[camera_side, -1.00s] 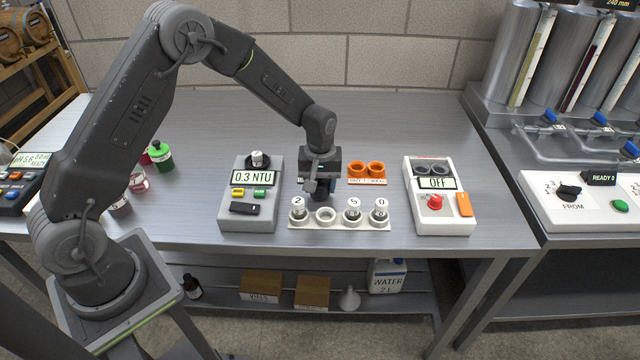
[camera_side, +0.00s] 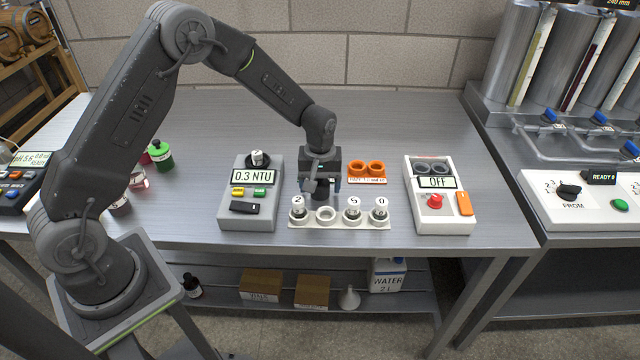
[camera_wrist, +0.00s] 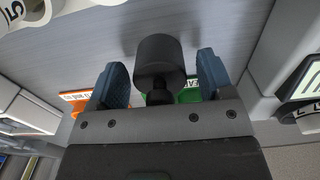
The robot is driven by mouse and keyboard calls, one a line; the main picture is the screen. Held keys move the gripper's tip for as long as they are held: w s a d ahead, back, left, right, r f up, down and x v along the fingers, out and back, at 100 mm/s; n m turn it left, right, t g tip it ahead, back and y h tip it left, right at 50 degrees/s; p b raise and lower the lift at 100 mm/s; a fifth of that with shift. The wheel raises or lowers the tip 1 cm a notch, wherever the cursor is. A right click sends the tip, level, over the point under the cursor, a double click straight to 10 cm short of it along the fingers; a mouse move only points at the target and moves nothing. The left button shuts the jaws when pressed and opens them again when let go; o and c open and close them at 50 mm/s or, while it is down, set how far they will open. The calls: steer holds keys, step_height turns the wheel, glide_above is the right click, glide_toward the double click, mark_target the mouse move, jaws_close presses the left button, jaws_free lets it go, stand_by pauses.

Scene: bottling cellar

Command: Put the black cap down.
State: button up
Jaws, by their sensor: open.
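The black cap (camera_wrist: 158,57) is a dark cylinder with a narrower knob, seen between my fingers in the wrist view. My gripper (camera_side: 320,186) is open around it, and a gap shows between the cap and each blue finger. In the side view the cap (camera_side: 320,195) is a small dark shape under my gripper, just behind the white vial rack. It appears to stand on the steel bench (camera_side: 370,120); its contact with the bench is mostly hidden.
The white rack (camera_side: 340,221) holds several vials and one empty-looking place. The grey turbidity meter (camera_side: 262,217), reading 0.3 NTU, is to the left with a vial on top. A white device (camera_side: 450,214) showing OFF is farther right.

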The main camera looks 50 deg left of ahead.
step_height(320, 180, up, 12)
steer(key=shift+r, duration=0.15)
steer(key=s+d+r+m+t, duration=0.25)
steer(key=s+r+m, duration=0.25)
steer(key=s+r, duration=0.85)
steer(key=s+m+t, duration=0.3)
steer(key=s+m, duration=0.1)
steer(key=s, duration=0.9)
steer(key=shift+s+r, duration=0.25)
steer(key=shift+r, duration=0.1)
